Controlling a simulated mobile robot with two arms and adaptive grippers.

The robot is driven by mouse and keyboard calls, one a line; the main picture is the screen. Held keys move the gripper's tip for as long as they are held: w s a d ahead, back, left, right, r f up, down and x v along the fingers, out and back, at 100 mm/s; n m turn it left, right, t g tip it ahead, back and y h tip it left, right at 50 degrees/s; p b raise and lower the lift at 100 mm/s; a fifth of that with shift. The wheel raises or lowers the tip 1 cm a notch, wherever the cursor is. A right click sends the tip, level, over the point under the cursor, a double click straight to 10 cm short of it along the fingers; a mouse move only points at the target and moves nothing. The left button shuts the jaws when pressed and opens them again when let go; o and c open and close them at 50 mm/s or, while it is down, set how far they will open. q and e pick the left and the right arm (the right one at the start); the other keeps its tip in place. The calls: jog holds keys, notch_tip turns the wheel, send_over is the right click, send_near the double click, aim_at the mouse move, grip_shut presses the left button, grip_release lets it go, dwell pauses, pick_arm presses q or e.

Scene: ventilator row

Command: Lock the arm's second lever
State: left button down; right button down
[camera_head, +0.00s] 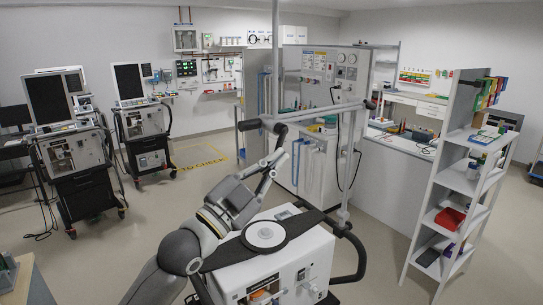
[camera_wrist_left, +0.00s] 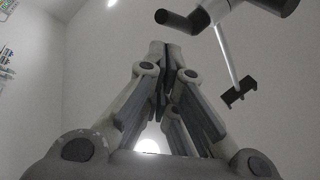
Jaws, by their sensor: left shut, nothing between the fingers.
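My left gripper (camera_head: 279,157) comes in from the lower left, above the near white ventilator cart (camera_head: 315,258). Its fingers are together and hold nothing. A grey crossbar (camera_head: 312,111) with dark ends stands above and beyond the fingertips. A short dark grip (camera_head: 281,133) hangs from the bar near its left part, just above the fingertips; whether they touch I cannot tell. In the left wrist view, the closed fingertips (camera_wrist_left: 166,46) point up, and a dark-ended bar (camera_wrist_left: 173,20) lies above them. Which part is the second lever is unclear. My right gripper is not in view.
A vertical pole (camera_head: 347,172) runs from the bar down to the cart, near a dark curved handle (camera_head: 351,250). A white shelf rack (camera_head: 452,178) stands at right. Two other ventilators (camera_head: 75,150) (camera_head: 143,120) stand at left. Open floor lies between.

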pick_arm(q)
jog(key=shift+w+f, duration=0.25)
jog(key=shift+w, duration=0.1)
jog(key=b, duration=0.2)
jog(key=d+f+t+b, duration=0.1)
jog(key=b, duration=0.1)
jog(key=shift+w+f, duration=0.3)
jog(key=shift+w, duration=0.05)
dwell(0.4)
